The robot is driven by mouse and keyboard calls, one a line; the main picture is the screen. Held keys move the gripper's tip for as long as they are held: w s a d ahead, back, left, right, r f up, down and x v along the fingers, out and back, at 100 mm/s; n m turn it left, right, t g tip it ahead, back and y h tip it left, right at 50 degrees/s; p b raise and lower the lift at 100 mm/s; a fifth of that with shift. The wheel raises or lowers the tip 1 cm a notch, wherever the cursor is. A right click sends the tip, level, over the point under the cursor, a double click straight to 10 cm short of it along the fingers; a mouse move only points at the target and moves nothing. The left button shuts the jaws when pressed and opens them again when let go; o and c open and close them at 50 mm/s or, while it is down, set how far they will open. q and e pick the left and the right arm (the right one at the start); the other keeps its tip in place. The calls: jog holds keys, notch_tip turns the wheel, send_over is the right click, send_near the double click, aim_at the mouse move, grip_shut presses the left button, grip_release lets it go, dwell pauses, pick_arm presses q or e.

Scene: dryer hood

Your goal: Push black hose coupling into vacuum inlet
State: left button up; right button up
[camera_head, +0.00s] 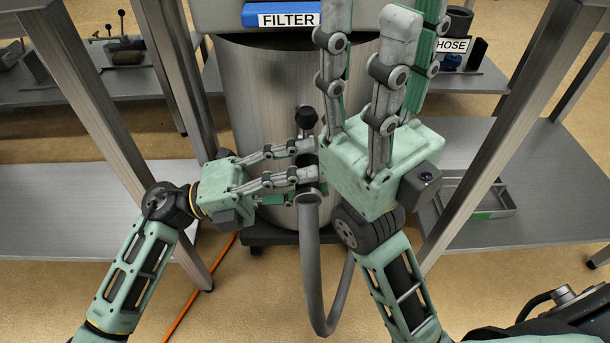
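The metal vacuum drum (262,85) stands in the middle under a FILTER label. The grey hose (312,265) hangs in a loop in front of it. A black rounded part, which looks like the hose coupling (306,117), sticks up at the drum's front. My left gripper (308,163) is closed around the coupling's lower part, above the hose end, and hides much of it. My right gripper (368,45) is open and empty, its fingers pointing up in front of the drum's right side. I cannot make out the vacuum inlet; it may be hidden behind my grippers.
A blue filter part (268,12) sits on top. A HOSE label (453,45) marks a spot on the back right shelf. A low metal shelf (530,190) with a small tray (492,205) is at right. Metal legs (505,125) flank the drum. An orange cable (200,288) lies on the floor.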

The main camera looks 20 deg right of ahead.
pick_arm(q)
jog(key=shift+f, duration=0.1)
jog(key=v, duration=1.2)
